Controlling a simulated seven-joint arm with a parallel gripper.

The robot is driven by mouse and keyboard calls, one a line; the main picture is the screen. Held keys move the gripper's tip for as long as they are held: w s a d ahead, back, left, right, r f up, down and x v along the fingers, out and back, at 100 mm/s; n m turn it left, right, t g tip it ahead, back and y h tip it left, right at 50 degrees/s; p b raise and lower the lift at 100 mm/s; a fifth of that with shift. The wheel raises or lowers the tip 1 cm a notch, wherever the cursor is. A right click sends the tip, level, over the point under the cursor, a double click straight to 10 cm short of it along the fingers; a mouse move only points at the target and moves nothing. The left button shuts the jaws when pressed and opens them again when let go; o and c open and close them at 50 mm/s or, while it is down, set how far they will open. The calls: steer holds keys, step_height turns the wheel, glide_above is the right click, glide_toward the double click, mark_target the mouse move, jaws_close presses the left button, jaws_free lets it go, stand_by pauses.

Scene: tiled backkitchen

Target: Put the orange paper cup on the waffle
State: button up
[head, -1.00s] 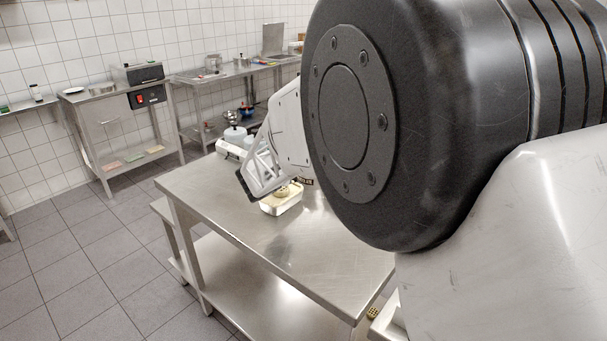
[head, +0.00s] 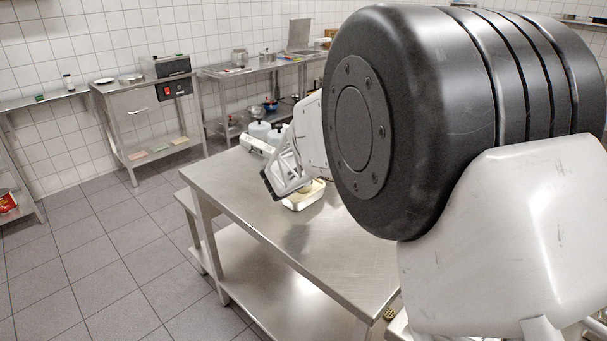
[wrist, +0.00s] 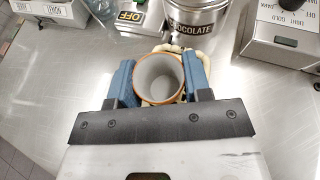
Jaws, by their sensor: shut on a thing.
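The paper cup (wrist: 160,78), with an orange rim and pale grey inside, is between the two blue fingers of my gripper (wrist: 159,82) in the wrist view. My gripper is shut on it, and its open mouth faces the camera. Tan, lumpy edges of what seems to be the waffle (wrist: 167,48) show behind and beside the cup. The cup hides most of it, and I cannot tell whether they touch. In the head view my gripper (head: 284,180) is low over the steel table, at a pale, light-rimmed tray (head: 303,203) with something tan in it.
The table's (head: 300,240) near part is clear. Shelves with appliances line the wall.

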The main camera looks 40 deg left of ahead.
steer(key=shift+f, duration=0.35)
steer(key=shift+f, duration=0.15)
steer(key=o, duration=0.9)
steer(key=shift+o, duration=0.2)
steer(key=shift+r, duration=0.2)
steer(key=v, duration=1.2)
steer(key=shift+d, duration=0.1)
